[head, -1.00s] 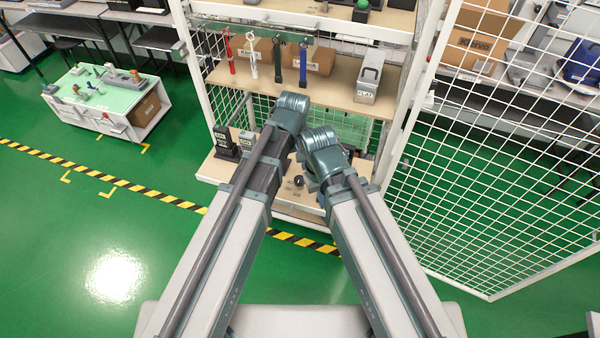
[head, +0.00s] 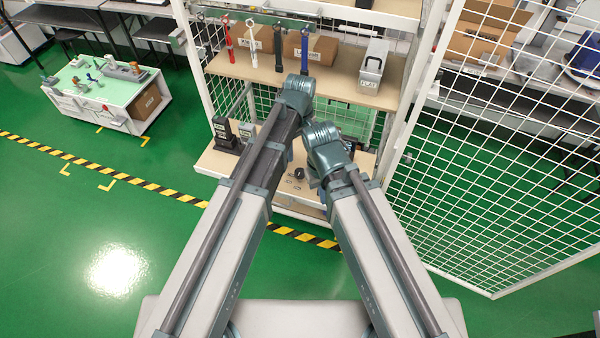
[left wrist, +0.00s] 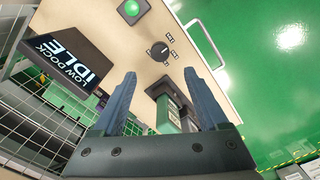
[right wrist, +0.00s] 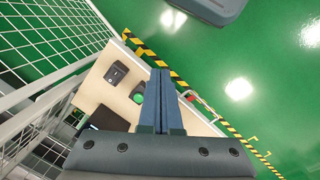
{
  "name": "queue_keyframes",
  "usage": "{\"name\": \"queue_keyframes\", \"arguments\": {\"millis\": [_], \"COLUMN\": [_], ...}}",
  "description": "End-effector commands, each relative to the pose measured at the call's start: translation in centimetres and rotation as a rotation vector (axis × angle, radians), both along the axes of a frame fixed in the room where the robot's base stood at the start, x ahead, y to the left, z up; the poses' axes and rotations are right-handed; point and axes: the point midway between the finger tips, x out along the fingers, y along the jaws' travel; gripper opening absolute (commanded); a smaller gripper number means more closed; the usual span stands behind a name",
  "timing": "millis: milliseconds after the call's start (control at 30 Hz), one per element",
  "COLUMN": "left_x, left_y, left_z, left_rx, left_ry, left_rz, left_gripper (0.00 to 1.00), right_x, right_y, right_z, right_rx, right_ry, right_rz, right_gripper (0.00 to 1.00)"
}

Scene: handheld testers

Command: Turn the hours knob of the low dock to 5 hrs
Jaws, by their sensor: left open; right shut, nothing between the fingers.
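The low dock is the tan lower shelf board (head: 215,165) of a rack. A dark display (left wrist: 64,66) reads "LOW DOCK IDLE", and a green button (left wrist: 132,9) shows at the top. My left gripper (left wrist: 160,74) is open, its fingertips short of the knob and apart from it, nothing between them. My right gripper (right wrist: 161,72) is shut and empty over the shelf, near a green button (right wrist: 137,97).
Handheld testers (head: 224,133) stand at the left of the low shelf. A white mesh door (head: 500,160) stands at the right.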

Motion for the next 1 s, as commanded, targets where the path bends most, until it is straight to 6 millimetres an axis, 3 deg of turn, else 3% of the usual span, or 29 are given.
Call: {"name": "queue_keyframes", "arguments": {"millis": [33,600,767,1000], "left_x": [0.0,0.0,0.0,0.0], "left_y": [0.0,0.0,0.0,0.0], "left_z": [-1.4,-9.2,-10.3,-10.3], "left_rx": [0.0,0.0,0.0,0.0], "left_ry": [0.0,0.0,0.0,0.0], "left_rz": [0.0,-0.001,-0.001,-0.001], "left_gripper": [0.77,0.77,0.77,0.77], "right_x": [0.0,0.0,0.0,0.0], "right_y": [0.0,0.0,0.0,0.0], "right_z": [-1.4,-9.2,-10.3,-10.3], "right_rx": [0.0,0.0,0.0,0.0], "right_ry": [0.0,0.0,0.0,0.0], "right_rz": [0.0,0.001,0.001,0.001], "right_gripper": [0.0,0.0,0.0,0.0]}}
